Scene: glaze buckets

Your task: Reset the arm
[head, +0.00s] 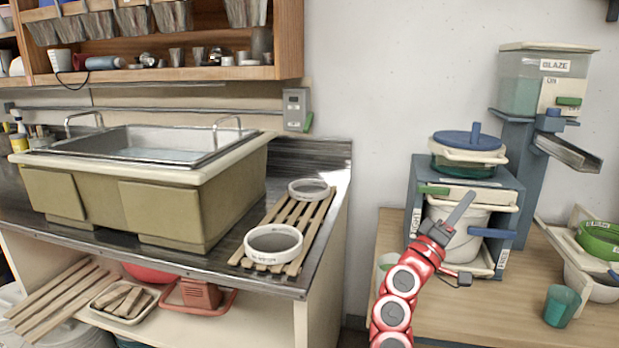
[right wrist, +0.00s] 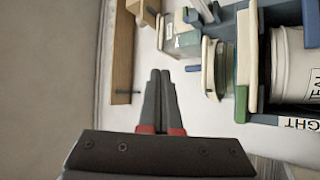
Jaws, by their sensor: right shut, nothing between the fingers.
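My right arm, red with white joint discs, rises from the bottom of the head view. My right gripper (head: 465,203) points up and to the right, in front of the white bucket (head: 452,236) in the blue-grey stand (head: 512,178). In the right wrist view the two dark fingers (right wrist: 160,74) lie together, with nothing between them. That view is turned sideways and shows the bucket and stand at the right edge. I cannot tell how far the fingertips are from the stand. My left gripper is out of view.
A hopper labelled BLAZE (head: 533,82) with a metal chute stands behind right. A teal cup (head: 561,306) and a green sieve (head: 600,240) are on the wooden table (head: 480,325). Left, a sink (head: 150,190) and slatted rack (head: 290,226) with two white rings stand on the counter.

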